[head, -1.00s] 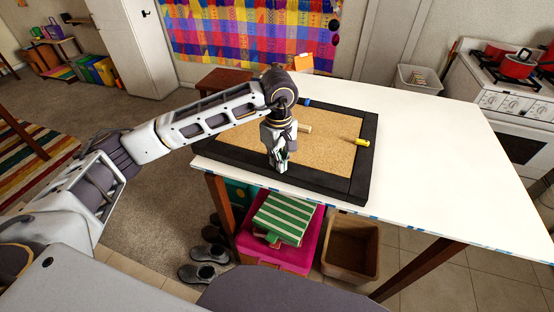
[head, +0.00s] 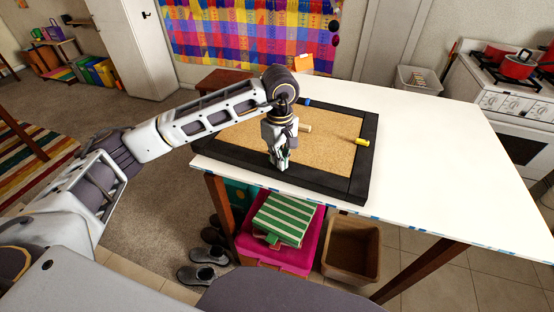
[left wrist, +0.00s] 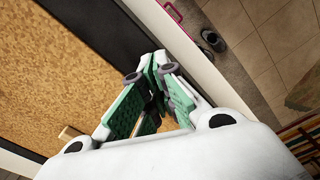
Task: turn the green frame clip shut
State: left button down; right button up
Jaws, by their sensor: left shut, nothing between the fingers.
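The black frame (head: 358,180) with a cork panel (head: 322,160) lies flat on the white table. My left gripper (head: 281,165) points down over the frame's near side, its fingers shut and empty. In the left wrist view the gripper (left wrist: 158,68) has green finger pads and its tips are over the dark frame bar (left wrist: 105,25). I cannot make out the green clip apart from these pads; the gripper may hide it. A yellow clip (head: 362,142) is at the frame's right side and a blue clip (head: 307,102) at its far side. My right gripper is out of view.
A small tan piece (head: 306,128) sits on the cork. The white table top (head: 430,150) is clear right of the frame. Below the table are a pink box (head: 275,257) and a brown bin (head: 350,250). A stove with red pots (head: 515,67) stands at the right.

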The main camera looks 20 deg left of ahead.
pick_arm(q)
jog(key=shift+w+a+b, duration=0.2)
jog(key=shift+w+b, duration=0.2)
jog(key=shift+w, duration=0.1)
jog(key=shift+w+a+b, duration=0.15)
jog(key=shift+w+b, duration=0.2)
jog(key=shift+w, duration=0.15)
dwell(1.1)
jog(key=shift+w+a+f, duration=0.1)
jog(key=shift+w, duration=0.25)
dwell(0.5)
jog(key=shift+w+b, duration=0.1)
jog(key=shift+b, duration=0.2)
jog(key=shift+d, duration=0.2)
jog(key=shift+d, duration=0.2)
jog(key=shift+r, duration=0.25)
dwell(0.5)
